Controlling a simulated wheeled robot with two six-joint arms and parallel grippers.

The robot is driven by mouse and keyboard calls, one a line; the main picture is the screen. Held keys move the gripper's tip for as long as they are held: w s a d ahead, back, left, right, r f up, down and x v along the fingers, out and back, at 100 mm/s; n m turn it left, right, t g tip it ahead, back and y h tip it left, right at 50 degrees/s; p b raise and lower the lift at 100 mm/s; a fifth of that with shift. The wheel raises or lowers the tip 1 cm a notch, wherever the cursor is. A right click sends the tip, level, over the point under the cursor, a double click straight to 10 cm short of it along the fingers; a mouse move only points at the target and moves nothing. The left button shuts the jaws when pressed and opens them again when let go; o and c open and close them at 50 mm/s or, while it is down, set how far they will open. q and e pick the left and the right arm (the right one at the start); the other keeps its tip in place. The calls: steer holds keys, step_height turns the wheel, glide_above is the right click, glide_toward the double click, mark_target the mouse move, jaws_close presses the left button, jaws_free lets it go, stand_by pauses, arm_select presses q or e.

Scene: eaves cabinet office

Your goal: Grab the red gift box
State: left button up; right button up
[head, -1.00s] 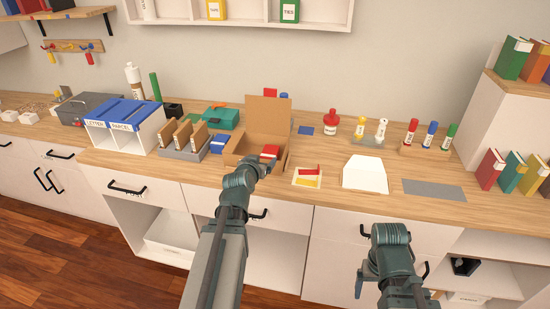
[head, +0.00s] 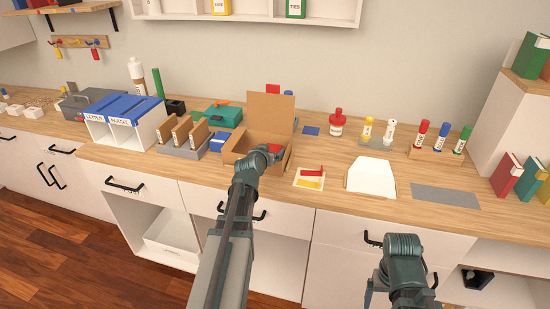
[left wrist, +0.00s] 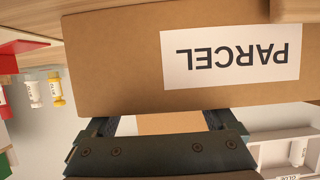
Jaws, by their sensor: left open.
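The red gift box (head: 275,148) is inside an open cardboard parcel box (head: 285,165) on the counter; only a bit of its red top shows in the head view, partly covered by my left gripper (head: 269,153). My left gripper is open and sits over the front of the parcel box. In the left wrist view, my two fingers (left wrist: 162,122) are apart before the cardboard wall with an upside-down PARCEL label (left wrist: 232,55); the red gift box cannot be made out there. My right gripper (head: 388,288) is low in front of the drawers, its jaws unclear.
The parcel box's raised flap (head: 271,108) stands behind the opening. Left of it are a card holder (head: 183,147) and a blue-topped letter sorter (head: 125,112). Right of it lie a yellow-and-red card (head: 310,178) and a white tray (head: 370,178). A grey mat (head: 445,196) is bare.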

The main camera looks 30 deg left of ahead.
arm_select(q)
steer(key=shift+x, duration=0.8)
steer(key=shift+s, duration=0.1)
steer(key=shift+c, duration=0.3)
steer(key=c, duration=1.2)
steer(key=shift+r, duration=0.2)
step_height(320, 180, up, 10)
steer(key=p, duration=1)
